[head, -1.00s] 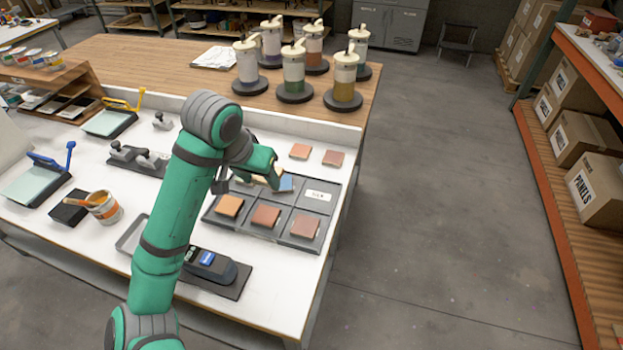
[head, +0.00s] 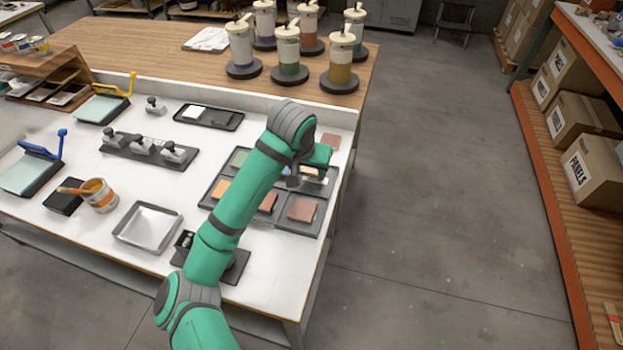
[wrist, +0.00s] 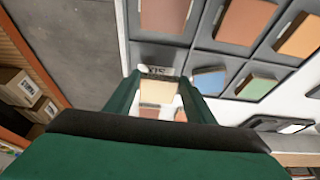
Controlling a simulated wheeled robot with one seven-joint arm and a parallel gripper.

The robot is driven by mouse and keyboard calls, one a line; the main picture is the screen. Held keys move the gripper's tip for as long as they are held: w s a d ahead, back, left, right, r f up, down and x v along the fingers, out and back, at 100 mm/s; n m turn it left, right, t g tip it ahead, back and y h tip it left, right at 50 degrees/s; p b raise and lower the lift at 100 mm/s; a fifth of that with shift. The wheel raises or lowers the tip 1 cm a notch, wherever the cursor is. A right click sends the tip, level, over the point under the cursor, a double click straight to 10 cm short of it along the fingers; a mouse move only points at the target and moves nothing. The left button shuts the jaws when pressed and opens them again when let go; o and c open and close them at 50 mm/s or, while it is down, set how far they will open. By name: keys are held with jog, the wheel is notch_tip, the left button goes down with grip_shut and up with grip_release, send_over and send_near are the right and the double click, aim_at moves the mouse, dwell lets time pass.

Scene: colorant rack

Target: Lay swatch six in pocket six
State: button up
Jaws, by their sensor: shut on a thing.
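My gripper (wrist: 158,97) is shut on a cream swatch (wrist: 157,92), which I take to be swatch six; no number on it is readable. I cannot tell whether the swatch touches the pocket. Beside that pocket lie a blue swatch (wrist: 208,81) and a green swatch (wrist: 255,86). The other row holds rust (wrist: 164,13), brown (wrist: 244,21) and orange (wrist: 299,36) swatches. In the head view my arm hides part of the tray (head: 312,229).
A loose reddish swatch (head: 331,140) lies behind the tray, near the table's right edge. Pump dispensers (head: 288,62) stand on the wooden top beyond. An empty metal tray (head: 148,226), a stamp rack (head: 143,149) and a paint can (head: 99,195) stand to the left.

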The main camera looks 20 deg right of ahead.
jog(key=shift+d+f, duration=0.25)
jog(key=shift+f, duration=0.05)
jog(key=shift+d+f, duration=0.2)
jog(key=shift+f, duration=1.55)
jog(key=shift+f, duration=0.1)
jog(key=o, duration=0.7)
jog(key=shift+o, duration=0.2)
jog(key=v, duration=1.2)
jog(key=shift+d, duration=0.1)
